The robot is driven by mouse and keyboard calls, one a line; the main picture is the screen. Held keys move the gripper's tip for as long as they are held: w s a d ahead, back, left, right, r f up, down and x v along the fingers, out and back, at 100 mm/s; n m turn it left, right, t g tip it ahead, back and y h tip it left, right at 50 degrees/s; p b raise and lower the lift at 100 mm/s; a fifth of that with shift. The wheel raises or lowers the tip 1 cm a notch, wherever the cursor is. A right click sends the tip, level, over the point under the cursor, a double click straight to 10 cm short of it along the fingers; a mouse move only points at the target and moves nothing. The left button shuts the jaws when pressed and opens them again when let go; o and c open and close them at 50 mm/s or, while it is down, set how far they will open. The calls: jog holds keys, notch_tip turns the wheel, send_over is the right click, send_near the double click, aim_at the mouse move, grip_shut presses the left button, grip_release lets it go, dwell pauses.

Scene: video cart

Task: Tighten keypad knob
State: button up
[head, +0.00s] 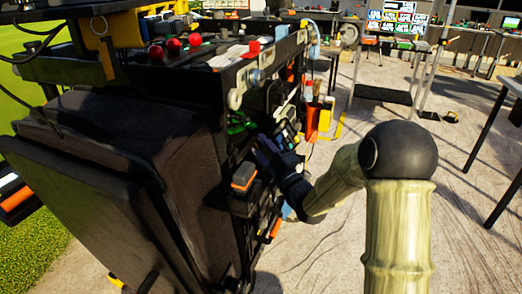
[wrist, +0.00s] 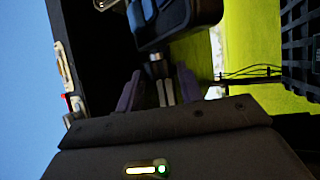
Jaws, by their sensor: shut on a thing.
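In the wrist view my gripper (wrist: 160,80) reaches up from the bottom with its purple fingers on either side of a small pale, knob-like part (wrist: 156,68). This appears to be the keypad knob, and the jaws are shut on it. A dark, rounded device (wrist: 178,18) lies just beyond the fingertips; I cannot make out keys on it. In the head view my gripper (head: 264,152) is at the right side of the black cart (head: 120,180), among the gear hung there. The knob cannot be made out in that view.
Green-handled tools (head: 239,122), an orange-and-grey box (head: 244,174) and an orange holder (head: 312,122) crowd the cart side near my gripper. Red balls (head: 173,45) sit on the cart top. Concrete floor (head: 320,250) is open to the right; a table (head: 510,85) stands at the right edge.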

jog(key=shift+f, duration=0.2)
jog(key=o, duration=1)
jog(key=shift+r, duration=0.1)
jog(key=v, duration=1.7)
jog(key=shift+d, duration=0.25)
jog(key=shift+s, duration=0.2)
jog(key=shift+a, duration=0.1)
